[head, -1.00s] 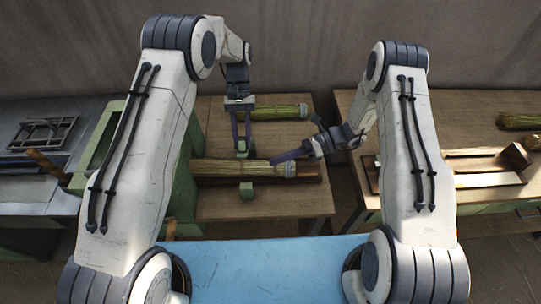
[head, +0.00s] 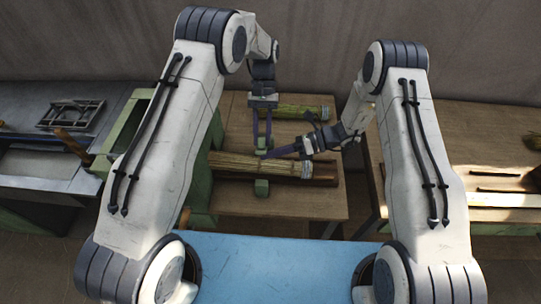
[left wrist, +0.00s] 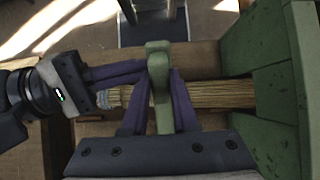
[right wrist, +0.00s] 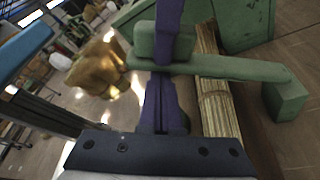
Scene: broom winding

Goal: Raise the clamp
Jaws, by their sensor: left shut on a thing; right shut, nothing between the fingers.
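The green clamp (head: 264,144) has a bar with block-like ends; in the wrist views its bar (right wrist: 225,67) crosses over the straw broom (head: 240,163). The broom lies sideways on the wooden table and also shows in the left wrist view (left wrist: 215,94). My left gripper (head: 263,137) is shut on the clamp's far end, pointing down. The left wrist view shows the clamp (left wrist: 160,85) between its purple fingers. My right gripper (head: 266,156) is shut and empty, its tips close to the clamp bar over the broom; I cannot tell whether they touch.
Another bundle of straw (head: 300,113) lies behind on the same wooden table (head: 300,208). A green machine frame (head: 200,190) stands at the broom's left end. A second wooden table (head: 455,125) is at the right, beyond a gap. A grey metal bench (head: 40,165) is at the left.

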